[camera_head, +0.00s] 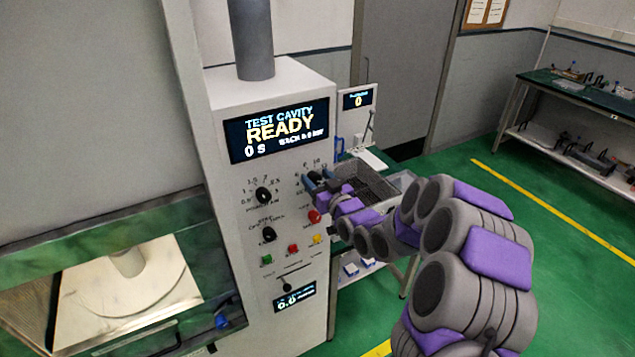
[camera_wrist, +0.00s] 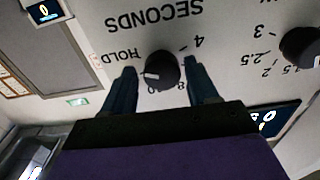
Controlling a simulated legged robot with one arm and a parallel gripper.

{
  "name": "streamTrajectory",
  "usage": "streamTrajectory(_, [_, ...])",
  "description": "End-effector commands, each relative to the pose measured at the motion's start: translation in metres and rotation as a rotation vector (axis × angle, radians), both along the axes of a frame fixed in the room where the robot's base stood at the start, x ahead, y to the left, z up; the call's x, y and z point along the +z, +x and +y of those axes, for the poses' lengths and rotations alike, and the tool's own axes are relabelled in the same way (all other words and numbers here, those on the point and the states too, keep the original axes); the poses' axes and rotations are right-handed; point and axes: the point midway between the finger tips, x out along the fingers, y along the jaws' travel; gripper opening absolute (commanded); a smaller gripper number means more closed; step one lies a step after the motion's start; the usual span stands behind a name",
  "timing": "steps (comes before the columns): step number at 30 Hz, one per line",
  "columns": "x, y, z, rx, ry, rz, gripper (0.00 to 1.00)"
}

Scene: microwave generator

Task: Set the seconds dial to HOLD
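The seconds dial (camera_wrist: 161,70) is a round black knob on the pale panel. The wrist view shows it upside down, with the SECONDS label (camera_wrist: 154,14) beside it, HOLD (camera_wrist: 123,57) to its left and 4 to its right. A short white mark on the dial points left, close to the HOLD side; I cannot tell if it lines up exactly. My gripper (camera_wrist: 163,86) is open, with one finger on each side of the dial. I cannot tell whether the fingers touch it. In the head view my gripper (camera_head: 315,181) is at the panel's right side and mostly hides the dial.
Another black dial (camera_wrist: 301,47) is to the right in the wrist view. Below my gripper in the head view are a red knob (camera_head: 314,216) and green, red and yellow buttons (camera_head: 293,249). The display (camera_head: 278,130) reads READY, 0 S.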

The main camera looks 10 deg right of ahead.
Motion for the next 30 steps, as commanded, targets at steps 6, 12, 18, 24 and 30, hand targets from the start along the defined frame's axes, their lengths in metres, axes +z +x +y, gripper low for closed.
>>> streamTrajectory(6, [-0.004,-0.001,0.001,0.003,-0.001,0.008,0.66])
streamTrajectory(12, [-0.005,-0.007,0.0,0.003,-0.001,0.012,0.66])
streamTrajectory(18, [-0.006,-0.032,-0.01,0.001,-0.003,0.015,0.66])
streamTrajectory(24, [-0.007,-0.061,-0.019,0.002,-0.003,0.013,0.66])
streamTrajectory(30, [-0.007,-0.085,-0.027,0.001,-0.002,0.013,0.66])
